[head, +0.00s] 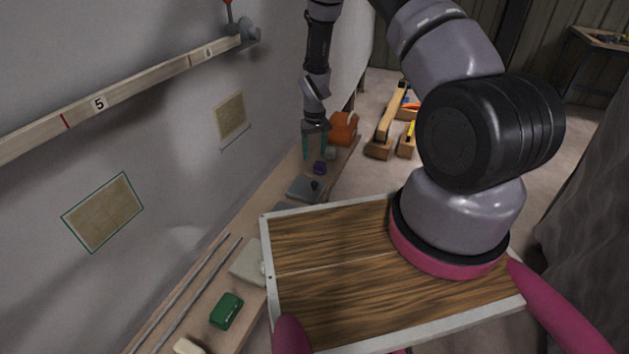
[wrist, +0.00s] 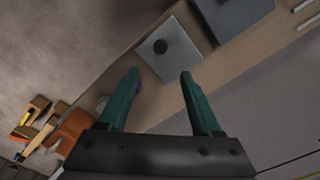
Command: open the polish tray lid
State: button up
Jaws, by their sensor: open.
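A grey square lid with a dark round knob (wrist: 163,47) lies on the bench in the wrist view, just beyond my fingertips. In the head view the lid (head: 301,190) lies flat on the narrow bench along the wall, its knob near its far right edge. My gripper (wrist: 160,74) has its two green fingers spread with nothing between them. In the head view my gripper (head: 314,148) points down over the bench, beyond the lid and apart from it. A darker grey box (wrist: 240,14) sits beside the lid; I cannot tell whether it is the tray.
A small purple thing (head: 319,168) and an orange thing (head: 343,128) stand near my gripper. A green box (head: 227,310) and a pale block (head: 249,263) sit on the near bench. The wall (head: 170,130) with a numbered batten (head: 130,93) runs along the left.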

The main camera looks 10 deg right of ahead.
aim_at(314, 182)
jog(key=f, duration=1.2)
jog(key=shift+s+f, duration=0.25)
grip_shut()
jog(key=shift+a, duration=0.1)
dwell(0.9)
